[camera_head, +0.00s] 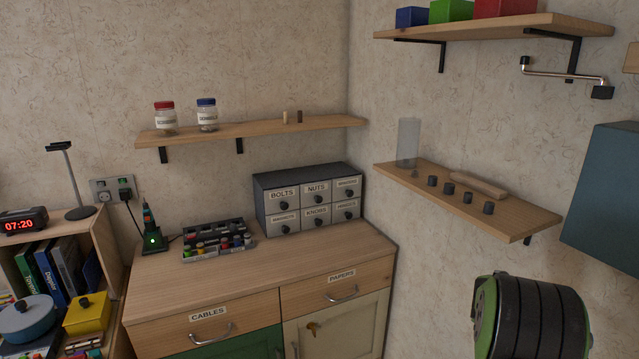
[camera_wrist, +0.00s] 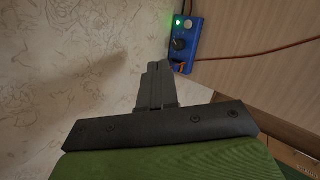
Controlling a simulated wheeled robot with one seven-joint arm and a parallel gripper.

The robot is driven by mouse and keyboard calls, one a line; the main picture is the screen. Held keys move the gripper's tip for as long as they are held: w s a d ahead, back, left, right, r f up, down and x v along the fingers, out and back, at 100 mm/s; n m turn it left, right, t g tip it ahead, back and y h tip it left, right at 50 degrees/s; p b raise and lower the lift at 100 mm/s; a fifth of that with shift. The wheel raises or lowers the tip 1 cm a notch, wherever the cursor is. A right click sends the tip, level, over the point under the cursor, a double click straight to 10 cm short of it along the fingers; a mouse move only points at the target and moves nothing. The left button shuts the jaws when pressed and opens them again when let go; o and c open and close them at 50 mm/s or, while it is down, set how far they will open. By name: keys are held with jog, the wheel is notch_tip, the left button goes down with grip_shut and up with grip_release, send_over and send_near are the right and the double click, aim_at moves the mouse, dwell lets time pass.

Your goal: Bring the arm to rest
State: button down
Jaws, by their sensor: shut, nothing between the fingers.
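My gripper (camera_wrist: 158,68) shows in the wrist view, with its dark fingers together and nothing between them. It points toward the corner where a patterned wall meets a wooden panel. The fingertips appear just left of a blue box in the picture; I cannot tell how far apart they are. In the head view a black and green part of my arm (camera_head: 532,318) shows at the lower right, and the gripper itself is not visible there.
A blue box (camera_wrist: 183,45) with a green light and an orange cable is by the wooden panel. A workbench (camera_head: 160,283) holds a drawer unit (camera_head: 279,229). A right wall shelf (camera_head: 527,221) carries dark knobs, and a blue-grey cabinet (camera_head: 603,190) is at far right.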

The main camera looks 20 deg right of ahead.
jog(key=w+a+r+m+t+y+p, duration=0.1)
jog(key=a+r+t+y, duration=0.1)
jog(key=a+r, duration=0.65)
jog(key=w+a+r+m+t+y+p, duration=0.1)
jog(key=w+a+r+m+t+y, duration=0.2)
jog(key=a, duration=1.1)
jog(key=s+a+r+y+p, duration=0.1)
jog(key=s+a, duration=0.6)
jog(key=a, duration=0.2)
jog(key=s+a+r+t+y+p, duration=0.1)
jog(key=s+a+r+y, duration=0.1)
jog(key=s+a, duration=0.5)
jog(key=a, duration=0.3)
jog(key=shift+s+r+m, duration=0.15)
jog(key=shift+r+m, duration=0.15)
jog(key=shift+d, duration=0.2)
